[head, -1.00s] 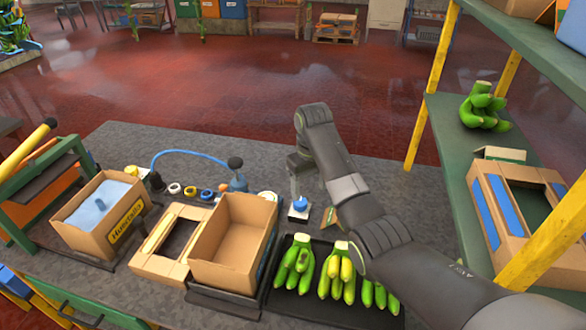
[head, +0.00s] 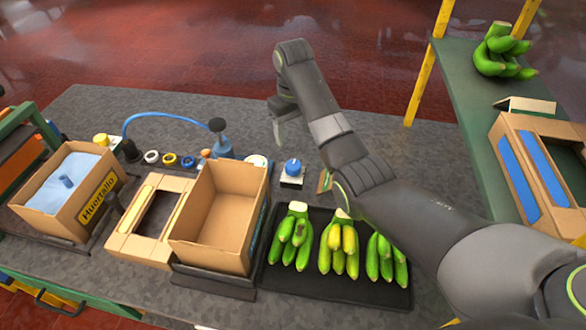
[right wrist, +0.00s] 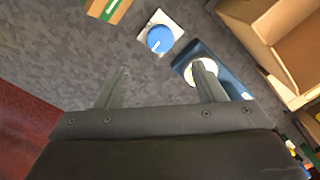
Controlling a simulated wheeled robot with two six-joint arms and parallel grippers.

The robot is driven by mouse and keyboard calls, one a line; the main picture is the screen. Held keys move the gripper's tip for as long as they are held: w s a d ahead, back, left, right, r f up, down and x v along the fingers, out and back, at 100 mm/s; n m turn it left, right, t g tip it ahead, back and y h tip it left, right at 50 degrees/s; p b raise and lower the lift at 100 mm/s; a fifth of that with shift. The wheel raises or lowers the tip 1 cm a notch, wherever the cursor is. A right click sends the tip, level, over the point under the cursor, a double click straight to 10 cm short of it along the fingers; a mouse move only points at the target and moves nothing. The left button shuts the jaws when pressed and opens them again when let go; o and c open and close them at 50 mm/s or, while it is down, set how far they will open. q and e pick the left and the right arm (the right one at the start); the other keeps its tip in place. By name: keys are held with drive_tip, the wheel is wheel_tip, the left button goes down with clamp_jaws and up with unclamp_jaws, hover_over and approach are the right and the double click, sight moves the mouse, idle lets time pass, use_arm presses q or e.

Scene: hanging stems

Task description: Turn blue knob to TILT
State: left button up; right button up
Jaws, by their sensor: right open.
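The blue knob (head: 293,167) sits on a small white plate (head: 291,183) on the grey worktop, behind the banana tray. It also shows in the right wrist view, as a round blue knob (right wrist: 160,39) with a short white pointer mark towards its lower-left rim. Any lettering on the plate is too small to read. My right gripper (head: 282,128) is beyond the knob and apart from it. In the right wrist view its fingers (right wrist: 160,85) are spread with nothing between them, and the knob lies ahead of the gap. My left gripper is not in view.
An open cardboard box (head: 216,225) and a flat carton (head: 128,245) stand left of the knob. A black tray (head: 330,285) with green bananas lies in front. A round white disc (head: 257,161) is close left of the knob. A green shelf (head: 455,110) stands right.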

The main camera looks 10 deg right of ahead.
drive_tip(key=p, duration=0.1)
hover_over(293, 164)
wheel_tip(293, 164, down, 5)
drive_tip(key=shift+s+f, duration=0.15)
drive_tip(key=shift+f, duration=0.05)
wheel_tip(293, 164, down, 6)
drive_tip(key=shift+f+p, duration=0.2)
drive_tip(key=shift+p, duration=0.2)
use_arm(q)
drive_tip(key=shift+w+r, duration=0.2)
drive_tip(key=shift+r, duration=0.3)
use_arm(e)
drive_tip(key=c, duration=1)
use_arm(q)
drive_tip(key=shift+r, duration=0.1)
use_arm(e)
drive_tip(key=shift+r, duration=0.1)
